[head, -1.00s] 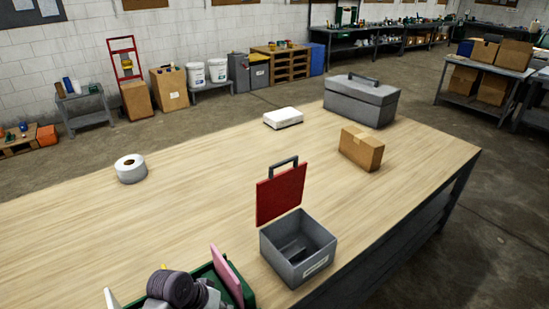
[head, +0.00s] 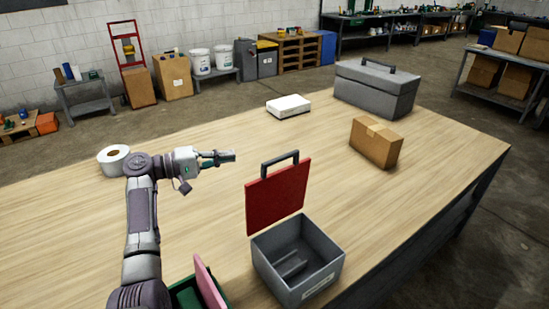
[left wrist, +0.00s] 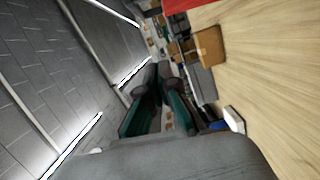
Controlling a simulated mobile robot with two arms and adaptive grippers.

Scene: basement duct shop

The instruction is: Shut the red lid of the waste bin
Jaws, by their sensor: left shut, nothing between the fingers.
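The grey waste bin (head: 325,281) stands on the wooden workbench, open at the top. Its red lid (head: 278,200) is raised upright at the bin's back-left edge, with a dark handle (head: 280,164) on its upper edge. A corner of the red lid also shows at the top of the left wrist view (left wrist: 182,5). My left gripper (head: 233,156) is shut and empty, above the bench to the left of the lid's handle and apart from it. Its closed fingers show in the left wrist view (left wrist: 154,86). My right gripper is not in view.
A green bin (head: 186,293) with a pink item (head: 209,284) stands left of the waste bin. A paper roll (head: 114,160), white box (head: 289,106), grey toolbox (head: 375,92) and cardboard box (head: 375,145) are on the workbench (head: 430,165). The middle of the bench is mostly clear.

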